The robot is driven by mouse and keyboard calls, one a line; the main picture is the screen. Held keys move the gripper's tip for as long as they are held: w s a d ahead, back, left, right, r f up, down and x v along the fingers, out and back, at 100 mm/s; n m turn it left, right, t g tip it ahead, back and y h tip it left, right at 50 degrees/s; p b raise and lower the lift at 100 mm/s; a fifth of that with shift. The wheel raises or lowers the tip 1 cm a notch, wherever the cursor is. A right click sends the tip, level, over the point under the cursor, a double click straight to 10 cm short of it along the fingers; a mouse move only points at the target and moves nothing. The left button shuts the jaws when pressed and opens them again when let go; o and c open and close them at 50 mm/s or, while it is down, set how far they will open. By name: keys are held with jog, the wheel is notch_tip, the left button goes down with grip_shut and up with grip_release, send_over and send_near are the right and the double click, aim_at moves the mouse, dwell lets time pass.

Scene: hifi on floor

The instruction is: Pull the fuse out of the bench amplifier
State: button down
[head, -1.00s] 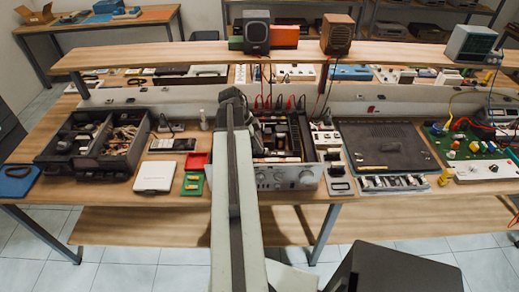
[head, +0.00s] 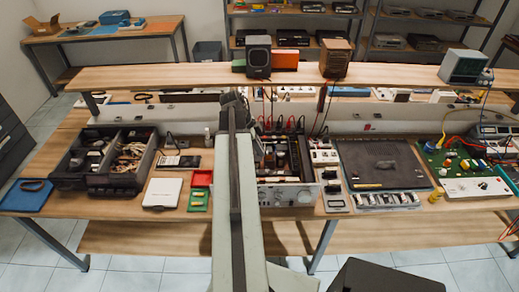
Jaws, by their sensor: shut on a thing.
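The bench amplifier (head: 299,194) stands on the workbench just right of my arm, with its top open and a silver front panel with knobs facing me. Dark parts and some light ones show inside it. My gripper (head: 257,152) is at the far end of my arm, over the left part of the open amplifier. My arm covers much of it and the amplifier's left side. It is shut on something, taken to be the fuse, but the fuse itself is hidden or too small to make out.
Left of the amplifier are red and green trays (head: 199,199), a white box (head: 162,193) and dark parts bins (head: 112,179). On the right are a dark mat (head: 405,165) and a green circuit board (head: 433,156). A raised wooden shelf (head: 200,75) runs behind.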

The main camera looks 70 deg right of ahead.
dwell(0.3)
notch_tip(320, 180, up, 8)
jog(key=p, duration=0.7)
jog(key=shift+f+p, duration=0.15)
jog(key=shift+p, duration=0.2)
jog(key=shift+f, duration=0.1)
